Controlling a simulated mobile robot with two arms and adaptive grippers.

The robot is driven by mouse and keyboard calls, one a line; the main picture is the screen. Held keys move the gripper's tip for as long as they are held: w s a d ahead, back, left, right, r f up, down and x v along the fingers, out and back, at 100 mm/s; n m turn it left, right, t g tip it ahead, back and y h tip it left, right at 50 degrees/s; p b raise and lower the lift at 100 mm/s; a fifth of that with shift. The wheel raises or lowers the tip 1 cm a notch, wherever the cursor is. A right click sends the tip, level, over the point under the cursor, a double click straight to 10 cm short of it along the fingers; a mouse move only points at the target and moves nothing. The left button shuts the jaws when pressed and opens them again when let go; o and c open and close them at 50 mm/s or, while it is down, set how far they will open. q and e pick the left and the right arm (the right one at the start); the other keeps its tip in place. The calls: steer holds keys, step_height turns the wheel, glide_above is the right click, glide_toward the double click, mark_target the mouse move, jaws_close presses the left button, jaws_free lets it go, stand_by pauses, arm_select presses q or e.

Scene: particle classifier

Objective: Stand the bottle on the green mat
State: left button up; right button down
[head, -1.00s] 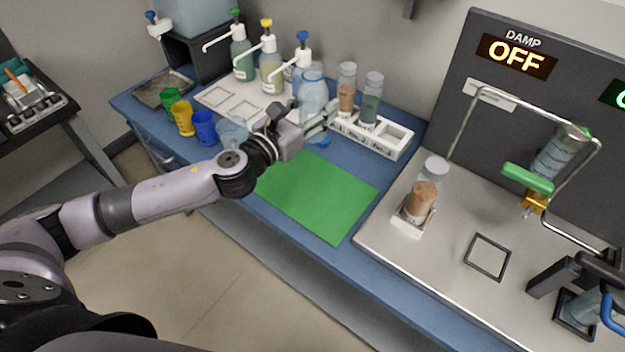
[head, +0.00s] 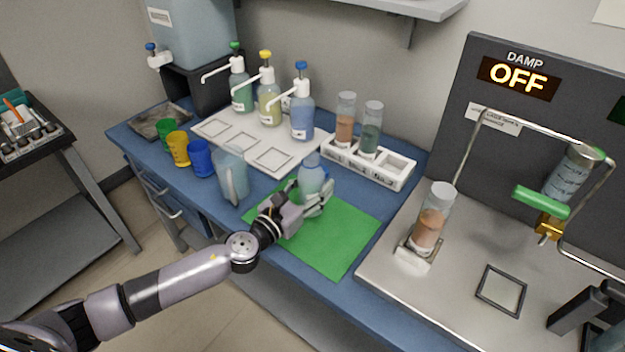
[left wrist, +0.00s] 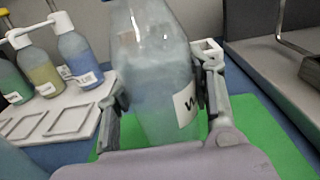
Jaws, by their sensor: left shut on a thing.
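The bottle (head: 311,178) is a translucent pale blue squeeze bottle with a blue top and a white label. It is upright, over the back part of the green mat (head: 330,240). My left gripper (head: 312,202) is shut on the bottle from the near left side. In the left wrist view the bottle (left wrist: 155,80) stands between the two fingers, with the green mat (left wrist: 265,135) behind and below it. I cannot tell whether its base touches the mat; the gripper hides it. My right gripper is not in view.
A clear pitcher (head: 231,175) stands left of the mat, beside several small coloured cups. Pump bottles stand on a white tray (head: 215,128) behind. A white tube rack (head: 385,172) is behind right. A metal-topped apparatus (head: 385,262) borders the right. The mat's front is clear.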

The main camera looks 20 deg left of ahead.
arm_select(q)
steer(key=shift+f+b, duration=1.15)
steer(key=shift+f, duration=0.9)
steer(key=shift+f, duration=0.2)
steer(key=o, duration=1.5)
steer(key=shift+c, duration=0.2)
steer(key=shift+r, duration=0.1)
steer(key=shift+s, duration=0.15)
steer(key=b+v, duration=0.2)
steer(key=v, duration=0.8)
steer(key=shift+s+a+b, duration=0.15)
steer(key=shift+s+b, duration=0.15)
steer(key=shift+s+a, duration=0.15)
steer(key=shift+s, duration=0.3)
steer(key=shift+s+r, duration=0.1)
